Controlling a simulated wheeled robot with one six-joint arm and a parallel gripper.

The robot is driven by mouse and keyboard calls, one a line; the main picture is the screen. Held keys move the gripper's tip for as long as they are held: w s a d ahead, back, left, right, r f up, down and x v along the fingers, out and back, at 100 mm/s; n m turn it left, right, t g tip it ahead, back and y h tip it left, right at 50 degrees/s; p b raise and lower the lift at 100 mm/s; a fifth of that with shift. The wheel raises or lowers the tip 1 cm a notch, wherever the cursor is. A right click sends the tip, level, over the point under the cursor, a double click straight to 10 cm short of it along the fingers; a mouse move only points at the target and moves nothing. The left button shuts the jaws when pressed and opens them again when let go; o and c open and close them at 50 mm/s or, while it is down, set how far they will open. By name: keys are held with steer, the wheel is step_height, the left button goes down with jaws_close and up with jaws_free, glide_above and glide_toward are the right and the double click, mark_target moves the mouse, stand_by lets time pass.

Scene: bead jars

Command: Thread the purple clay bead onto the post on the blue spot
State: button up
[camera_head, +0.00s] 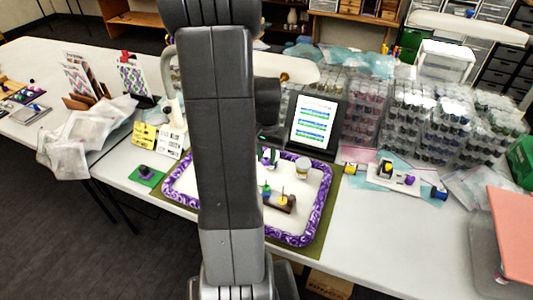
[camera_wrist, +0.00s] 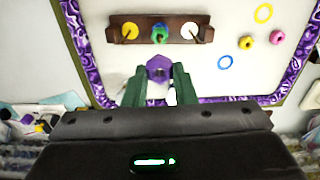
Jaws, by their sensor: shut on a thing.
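The purple bead (camera_wrist: 158,59), six-sided with a hole, sits between the green fingertips of my gripper (camera_wrist: 158,74) in the wrist view. My gripper is shut on it. The dark brown post stand (camera_wrist: 178,20) lies just beyond the bead, with three spots in a row. A yellow spot (camera_wrist: 130,31) is at left and a white spot (camera_wrist: 194,31) at right. At the middle position is a green and blue piece (camera_wrist: 160,33); I cannot tell bead from spot there. The bead is apart from the stand. In the head view, my arm hides the gripper and part of the stand (camera_head: 286,203).
The tray has a purple patterned rim (camera_head: 320,205). On it lie a yellow bead (camera_wrist: 247,42), a pink bead (camera_wrist: 277,37), a blue ring (camera_wrist: 225,62) and a yellow ring (camera_wrist: 263,13). A tablet (camera_head: 314,125) stands behind. Stacked clear jars (camera_head: 440,115) fill the back right.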

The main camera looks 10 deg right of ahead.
steer(key=shift+p, duration=1.1)
steer(key=shift+f, duration=0.1)
step_height(320, 180, down, 7)
steer(key=b, duration=0.5)
steer(key=shift+f+b, duration=1.7)
steer(key=shift+f, duration=0.2)
stand_by(2.5)
stand_by(0.4)
steer(key=o, duration=1)
steer(key=shift+o, duration=0.2)
steer(key=shift+r, duration=0.15)
step_height(320, 180, up, 14)
steer(key=shift+f, duration=0.2)
